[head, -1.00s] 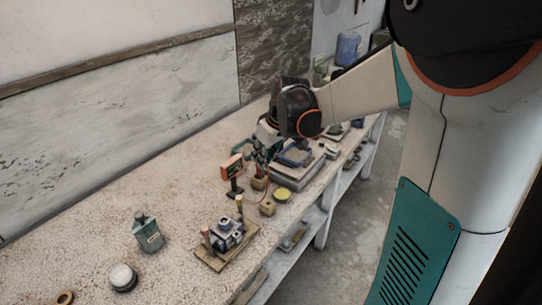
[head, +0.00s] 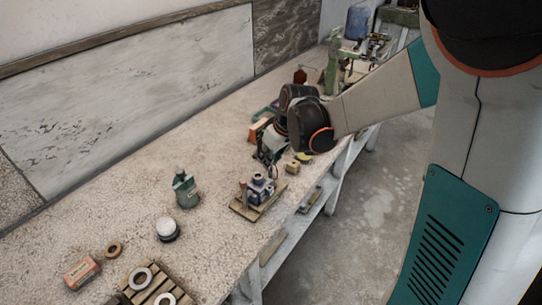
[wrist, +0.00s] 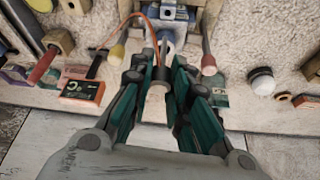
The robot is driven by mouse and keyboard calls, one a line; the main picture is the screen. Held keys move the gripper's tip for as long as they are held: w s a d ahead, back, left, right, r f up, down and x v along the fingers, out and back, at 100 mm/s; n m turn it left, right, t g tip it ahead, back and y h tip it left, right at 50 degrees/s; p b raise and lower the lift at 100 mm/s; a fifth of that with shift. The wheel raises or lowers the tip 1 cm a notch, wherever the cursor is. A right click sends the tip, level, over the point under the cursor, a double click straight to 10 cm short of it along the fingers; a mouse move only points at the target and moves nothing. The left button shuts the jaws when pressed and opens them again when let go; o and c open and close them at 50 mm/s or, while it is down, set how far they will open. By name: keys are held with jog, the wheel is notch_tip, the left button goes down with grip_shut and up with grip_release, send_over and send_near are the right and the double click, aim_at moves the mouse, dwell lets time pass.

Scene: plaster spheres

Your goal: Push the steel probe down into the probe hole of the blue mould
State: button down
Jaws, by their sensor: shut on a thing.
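The blue mould (head: 259,186) stands on a wooden board (head: 244,211) near the bench's front edge. It also shows at the top of the wrist view (wrist: 172,18), beyond my fingertips. My gripper (head: 268,158) is just behind the mould in the head view, apart from the board. The probe's lower end and the probe hole are hidden or too small to make out.
An orange meter (wrist: 82,90) lies left of my fingers in the wrist view. Bench between bottle and board is clear.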

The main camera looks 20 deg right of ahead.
jog(key=shift+f+b, duration=1.9)
jog(key=shift+f, duration=0.5)
jog(key=shift+f+b, duration=1.65)
jog(key=shift+f, duration=0.3)
jog(key=c, duration=1.4)
grip_release()
jog(key=shift+c, duration=0.2)
jog(key=shift+r, duration=0.1)
jog(key=shift+r+p, duration=1.5)
jog(key=shift+r, duration=0.45)
